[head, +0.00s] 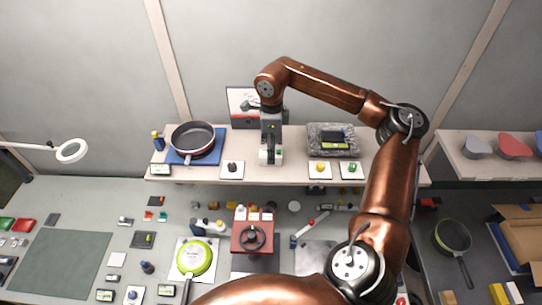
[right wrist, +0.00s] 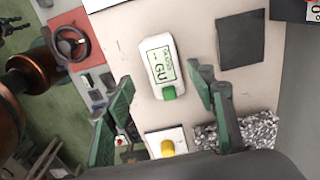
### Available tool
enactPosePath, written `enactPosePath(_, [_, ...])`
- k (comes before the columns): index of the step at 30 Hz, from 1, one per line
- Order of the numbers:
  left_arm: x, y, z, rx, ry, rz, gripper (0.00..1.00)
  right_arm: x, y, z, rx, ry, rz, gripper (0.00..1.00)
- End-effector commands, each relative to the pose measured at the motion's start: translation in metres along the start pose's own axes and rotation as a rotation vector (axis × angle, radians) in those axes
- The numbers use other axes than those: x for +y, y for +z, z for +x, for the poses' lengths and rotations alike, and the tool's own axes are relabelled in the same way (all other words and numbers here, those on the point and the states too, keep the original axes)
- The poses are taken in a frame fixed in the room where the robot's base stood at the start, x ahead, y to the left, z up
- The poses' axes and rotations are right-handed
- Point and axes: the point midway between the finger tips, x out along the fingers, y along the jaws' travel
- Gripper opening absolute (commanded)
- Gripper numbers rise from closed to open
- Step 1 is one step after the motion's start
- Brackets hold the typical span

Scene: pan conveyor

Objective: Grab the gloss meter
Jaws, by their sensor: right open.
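The gloss meter (right wrist: 163,65) is a white handheld device with a green screen reading "GU" and a green end, lying on the pale shelf in the right wrist view. In the head view a white and green bit (head: 278,156) below my gripper may be part of it; the gripper hides most of that spot. My right gripper (right wrist: 162,80) is open, with its green-padded fingers to either side of the meter's near end in the picture. It appears to be above the meter, not closed on it. In the head view it points down over the shelf (head: 200,176). My left gripper is not in view.
A pan (head: 192,138) on a blue mat stands left on the shelf. A granite block (head: 345,146) and a yellow-knobbed item (head: 320,167) on a white plate stand to the right. A red handwheel fixture (head: 252,236) is in front, below.

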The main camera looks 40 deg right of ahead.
Motion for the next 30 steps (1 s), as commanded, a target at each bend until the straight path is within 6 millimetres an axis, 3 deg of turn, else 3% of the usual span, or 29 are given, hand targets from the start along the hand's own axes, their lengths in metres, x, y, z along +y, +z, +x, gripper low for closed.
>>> enactPosePath(5, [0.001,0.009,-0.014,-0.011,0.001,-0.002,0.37,0.0,-0.002,0.026,0.002,0.005,-0.002,0.51])
enactPosePath(12, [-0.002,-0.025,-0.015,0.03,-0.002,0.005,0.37,0.0,-0.001,0.038,0.0,0.002,-0.004,0.51])
enactPosePath(16, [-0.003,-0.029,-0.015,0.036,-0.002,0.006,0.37,0.0,0.0,0.038,-0.001,0.002,-0.005,0.5])
enactPosePath(30, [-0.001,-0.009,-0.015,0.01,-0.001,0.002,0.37,0.0,0.001,0.038,-0.001,0.002,-0.005,0.18])
